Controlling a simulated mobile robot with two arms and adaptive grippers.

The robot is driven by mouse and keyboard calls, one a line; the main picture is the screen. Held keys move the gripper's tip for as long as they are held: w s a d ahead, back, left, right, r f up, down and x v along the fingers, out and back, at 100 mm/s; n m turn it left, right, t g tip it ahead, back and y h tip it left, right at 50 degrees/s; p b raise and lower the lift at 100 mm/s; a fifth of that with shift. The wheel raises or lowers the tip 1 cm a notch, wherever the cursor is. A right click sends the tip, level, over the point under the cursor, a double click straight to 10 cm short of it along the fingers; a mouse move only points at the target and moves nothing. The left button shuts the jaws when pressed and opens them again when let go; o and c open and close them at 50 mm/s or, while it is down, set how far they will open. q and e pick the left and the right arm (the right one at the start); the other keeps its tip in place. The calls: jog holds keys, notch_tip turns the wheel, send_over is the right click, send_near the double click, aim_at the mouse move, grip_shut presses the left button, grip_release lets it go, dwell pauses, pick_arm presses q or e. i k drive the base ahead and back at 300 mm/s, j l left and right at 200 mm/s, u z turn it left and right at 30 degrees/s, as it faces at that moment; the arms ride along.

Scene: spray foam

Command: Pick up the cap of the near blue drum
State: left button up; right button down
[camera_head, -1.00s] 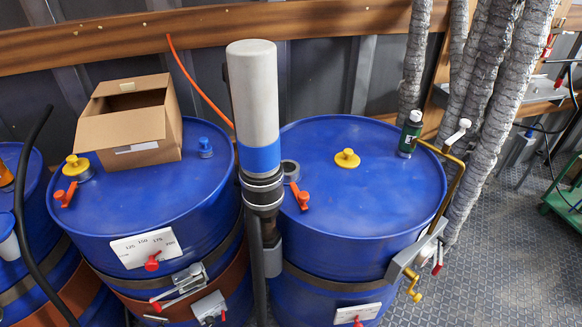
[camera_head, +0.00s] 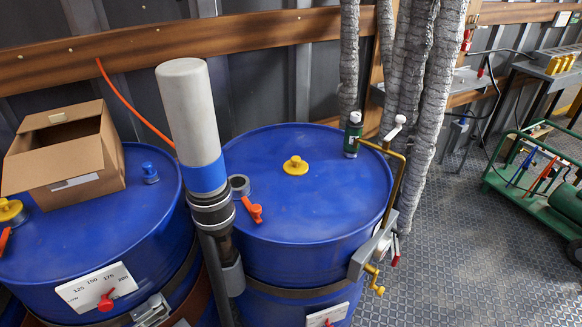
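Two large blue drums stand side by side in the head view. The right drum (camera_head: 310,205) has a yellow cap (camera_head: 295,166) near the middle of its lid. An orange-red valve handle (camera_head: 252,210) sits at its left rim. The left drum (camera_head: 95,225) has a small blue cap (camera_head: 150,173) on its lid and a yellow cap (camera_head: 10,211) at the left picture edge. I cannot tell which drum is the near one. Neither of my grippers is in view.
A grey-white pipe (camera_head: 188,110) with a blue band rises between the drums. An open cardboard box (camera_head: 65,160) sits on the left drum. A green bottle (camera_head: 353,135) and brass pipe (camera_head: 395,190) are at the right drum's rim. A green cart (camera_head: 500,178) stands right; floor between is clear.

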aim_at(296, 166)
jog(key=i+z, duration=0.25)
jog(key=z, duration=0.15)
jog(key=i+z, duration=0.25)
jog(key=z, duration=0.2)
jog(key=i+z, duration=0.4)
jog(key=k+j, duration=0.05)
jog(key=k, duration=0.1)
